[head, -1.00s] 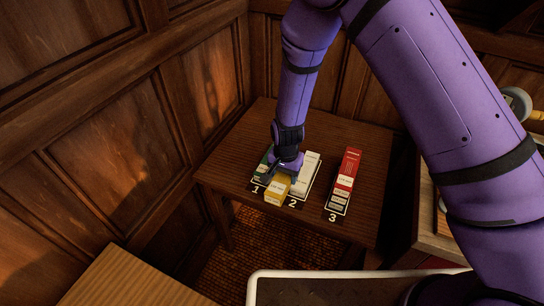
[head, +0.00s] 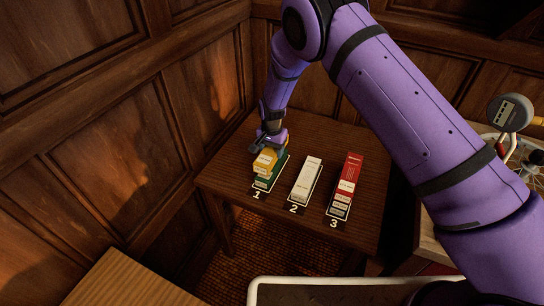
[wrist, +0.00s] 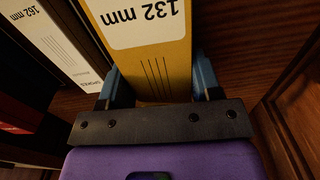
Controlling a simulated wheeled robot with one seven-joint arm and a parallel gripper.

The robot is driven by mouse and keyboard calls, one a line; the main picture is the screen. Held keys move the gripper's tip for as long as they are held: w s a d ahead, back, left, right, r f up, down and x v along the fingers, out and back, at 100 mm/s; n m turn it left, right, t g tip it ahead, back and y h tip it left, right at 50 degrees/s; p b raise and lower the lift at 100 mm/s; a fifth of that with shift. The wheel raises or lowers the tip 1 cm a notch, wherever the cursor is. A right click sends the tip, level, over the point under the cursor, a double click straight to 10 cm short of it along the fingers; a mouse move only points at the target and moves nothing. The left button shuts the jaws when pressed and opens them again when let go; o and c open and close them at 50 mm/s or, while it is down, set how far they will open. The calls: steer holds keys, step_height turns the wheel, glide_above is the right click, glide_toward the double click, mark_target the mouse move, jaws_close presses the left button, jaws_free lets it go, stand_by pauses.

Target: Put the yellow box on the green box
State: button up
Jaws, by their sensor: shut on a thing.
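The yellow box (head: 264,161) is in my gripper (head: 268,147), at place 1 on the small wooden table. In the wrist view the yellow box (wrist: 152,60) shows its "132 mm" label, and the two blue fingers of my gripper (wrist: 158,85) are shut on its sides. The green box (head: 273,175) stands at place 1 under the yellow box in the head view. The yellow box covers much of its top. I cannot tell whether the two boxes touch.
A white box (head: 306,180) stands at place 2, and a red box (head: 347,180) at place 3. The white box also shows in the wrist view (wrist: 45,45). Wood-panelled walls close off the table (head: 225,180) at the left and back.

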mark_target(272, 149)
steer(key=shift+f, duration=1.65)
steer(key=shift+f, duration=0.15)
steer(key=o, duration=1.1)
steer(key=shift+s, duration=0.1)
step_height(272, 149, up, 12)
steer(key=shift+r, duration=0.15)
steer(key=shift+d, duration=0.1)
